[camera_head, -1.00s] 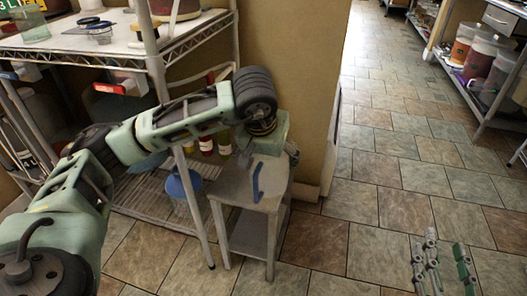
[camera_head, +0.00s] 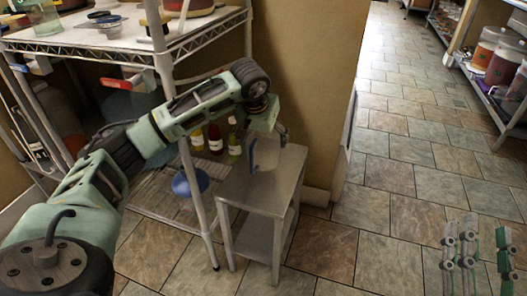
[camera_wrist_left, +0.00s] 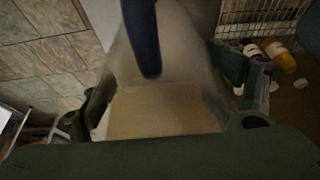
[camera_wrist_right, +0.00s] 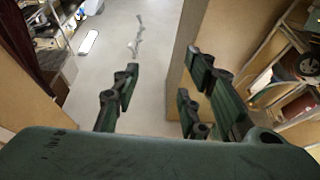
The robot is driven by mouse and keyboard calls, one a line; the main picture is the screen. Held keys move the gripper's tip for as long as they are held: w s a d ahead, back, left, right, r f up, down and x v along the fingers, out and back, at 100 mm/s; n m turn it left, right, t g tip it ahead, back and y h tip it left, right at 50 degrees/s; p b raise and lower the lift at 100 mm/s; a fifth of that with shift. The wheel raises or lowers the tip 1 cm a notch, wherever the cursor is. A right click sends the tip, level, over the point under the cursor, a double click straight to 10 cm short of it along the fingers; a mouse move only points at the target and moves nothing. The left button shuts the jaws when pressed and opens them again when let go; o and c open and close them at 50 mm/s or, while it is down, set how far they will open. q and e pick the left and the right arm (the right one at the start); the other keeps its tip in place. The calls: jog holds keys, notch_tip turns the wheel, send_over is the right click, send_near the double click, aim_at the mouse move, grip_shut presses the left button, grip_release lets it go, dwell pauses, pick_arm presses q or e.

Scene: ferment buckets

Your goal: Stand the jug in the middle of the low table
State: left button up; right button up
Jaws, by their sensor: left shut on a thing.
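The jug is a pale translucent vessel with a blue handle (camera_head: 254,155), mostly hidden by my left gripper in the head view. The left wrist view shows the jug (camera_wrist_left: 185,65) close up, with tan colour in its lower part. My left gripper (camera_head: 268,140) is shut on the jug over the back part of the low table. I cannot tell whether the jug's base touches the top. The low table (camera_head: 262,195) is grey metal with a lower shelf, and its front top is bare. My right gripper (camera_head: 477,248) is open and empty, far to the right; it also shows in the right wrist view (camera_wrist_right: 160,72).
A wire shelf unit (camera_head: 200,45) with containers stands directly left of the low table. Bottles (camera_head: 215,140) and a blue bowl (camera_head: 190,182) are on its lower level. A wall (camera_head: 305,90) rises behind the table. Tiled floor (camera_head: 400,190) is free to the right.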

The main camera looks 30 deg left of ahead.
pick_arm(q)
jog(key=shift+w+a+f, duration=0.15)
jog(key=shift+a+f, duration=0.1)
jog(key=shift+f, duration=0.05)
notch_tip(320, 180, down, 4)
jog(key=shift+r+b, duration=0.15)
jog(key=shift+b, duration=0.6)
pick_arm(e)
jog(key=s+r+t+y, duration=0.1)
jog(key=s+r+t, duration=0.3)
jog(key=s+r, duration=0.1)
jog(key=shift+d+r+t+y, duration=0.3)
jog(key=shift+r+y, duration=0.1)
jog(key=shift+r, duration=0.45)
pick_arm(q)
jog(key=o, duration=1.2)
jog(key=shift+c, duration=0.2)
pick_arm(e)
jog(key=shift+s, duration=0.1)
jog(key=shift+r, duration=0.1)
